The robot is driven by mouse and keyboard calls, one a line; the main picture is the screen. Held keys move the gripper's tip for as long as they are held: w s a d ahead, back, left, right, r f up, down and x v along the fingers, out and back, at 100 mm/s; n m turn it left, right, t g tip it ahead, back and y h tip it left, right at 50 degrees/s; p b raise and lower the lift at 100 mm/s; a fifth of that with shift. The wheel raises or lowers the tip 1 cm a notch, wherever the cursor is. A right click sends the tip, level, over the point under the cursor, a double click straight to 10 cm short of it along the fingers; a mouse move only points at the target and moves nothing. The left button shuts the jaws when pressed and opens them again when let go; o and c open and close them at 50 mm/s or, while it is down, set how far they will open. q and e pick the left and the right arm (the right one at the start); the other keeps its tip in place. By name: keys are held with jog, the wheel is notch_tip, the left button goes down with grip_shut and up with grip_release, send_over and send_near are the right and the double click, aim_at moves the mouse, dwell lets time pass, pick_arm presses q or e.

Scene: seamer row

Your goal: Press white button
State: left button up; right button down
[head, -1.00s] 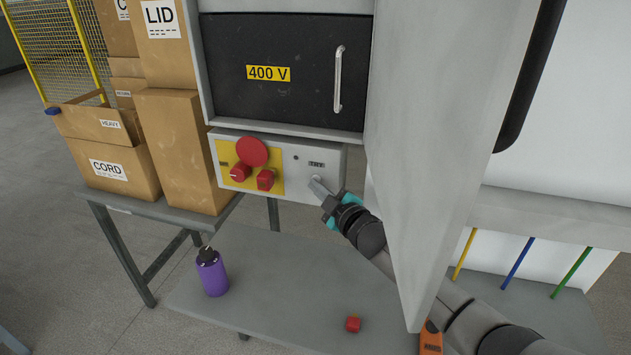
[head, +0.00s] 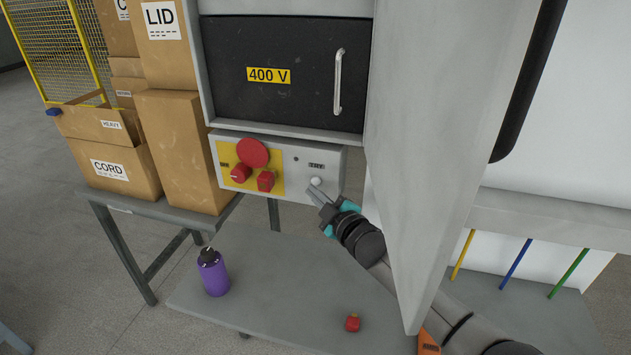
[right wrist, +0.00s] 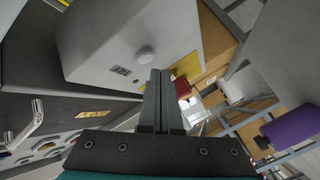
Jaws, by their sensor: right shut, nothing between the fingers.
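The white button (head: 316,182) is a small round knob on the grey control box, below a small label. It also shows in the right wrist view (right wrist: 145,54), standing out from the box face. My right gripper (head: 313,192) is shut and empty, with its fingertips just below and beside the button in the head view. In the right wrist view the closed fingers (right wrist: 161,75) end close to the button, a little to its right and below; I cannot tell whether they touch. My left gripper is not in view.
The control box (head: 330,157) also carries a red mushroom button (head: 252,152) and two red controls on a yellow plate. A purple bottle (head: 213,275) and a red block (head: 352,323) are on the table (head: 270,290).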

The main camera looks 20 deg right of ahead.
jog(key=s+a, duration=0.1)
jog(key=s+p, duration=0.1)
jog(key=s+a+p, duration=0.1)
jog(key=s, duration=0.1)
jog(key=shift+a, duration=0.35)
